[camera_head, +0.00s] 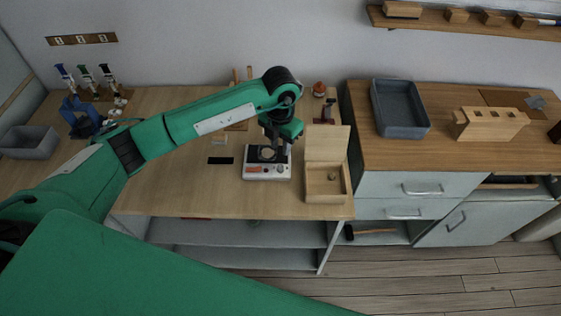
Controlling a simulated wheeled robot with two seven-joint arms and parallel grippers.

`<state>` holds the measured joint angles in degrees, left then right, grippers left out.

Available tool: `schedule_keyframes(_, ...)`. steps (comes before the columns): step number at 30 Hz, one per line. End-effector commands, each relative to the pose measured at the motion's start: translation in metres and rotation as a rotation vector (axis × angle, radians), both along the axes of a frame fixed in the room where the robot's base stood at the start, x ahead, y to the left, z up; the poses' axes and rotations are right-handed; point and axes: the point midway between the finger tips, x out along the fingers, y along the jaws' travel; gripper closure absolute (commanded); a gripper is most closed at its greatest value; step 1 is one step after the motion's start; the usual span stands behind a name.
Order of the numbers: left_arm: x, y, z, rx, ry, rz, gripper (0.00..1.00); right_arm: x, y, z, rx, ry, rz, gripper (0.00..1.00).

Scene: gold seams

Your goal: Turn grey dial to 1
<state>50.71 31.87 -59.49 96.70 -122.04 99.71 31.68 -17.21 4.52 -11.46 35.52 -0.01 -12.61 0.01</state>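A small white device (256,174) stands near the front of the wooden desk, with an orange-red mark and small dark details on its front strip. My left gripper (269,153) points down right over the device, at the end of the green arm that reaches in from the left. Its fingers are too small and dark to tell whether they are open or touching anything. My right gripper is not in view.
An open wooden box (327,190) stands just right of the device. A dark flat rectangle (220,160) lies to its left. A grey-blue tray (400,108) and a wooden block with holes (490,124) sit on the right counter.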

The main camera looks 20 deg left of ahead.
Motion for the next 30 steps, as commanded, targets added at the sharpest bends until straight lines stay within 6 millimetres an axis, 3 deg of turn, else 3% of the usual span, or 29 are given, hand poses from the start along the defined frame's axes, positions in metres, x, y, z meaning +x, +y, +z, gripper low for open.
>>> schedule_keyframes(6, -0.001, 0.0, -0.046, 0.001, 0.004, 0.001, 0.72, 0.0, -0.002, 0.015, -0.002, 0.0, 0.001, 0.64)
schedule_keyframes(12, -0.001, -0.001, -0.079, -0.002, 0.003, 0.001, 0.72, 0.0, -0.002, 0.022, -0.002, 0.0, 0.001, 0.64)
schedule_keyframes(18, -0.001, 0.0, -0.093, -0.002, 0.001, -0.001, 0.72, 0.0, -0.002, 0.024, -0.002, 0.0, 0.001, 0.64)
schedule_keyframes(26, 0.0, 0.0, -0.095, -0.002, 0.0, -0.001, 0.72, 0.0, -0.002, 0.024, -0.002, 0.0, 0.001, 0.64)
schedule_keyframes(30, 0.0, 0.0, -0.094, -0.002, 0.0, -0.001, 0.96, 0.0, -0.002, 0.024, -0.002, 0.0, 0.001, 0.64)
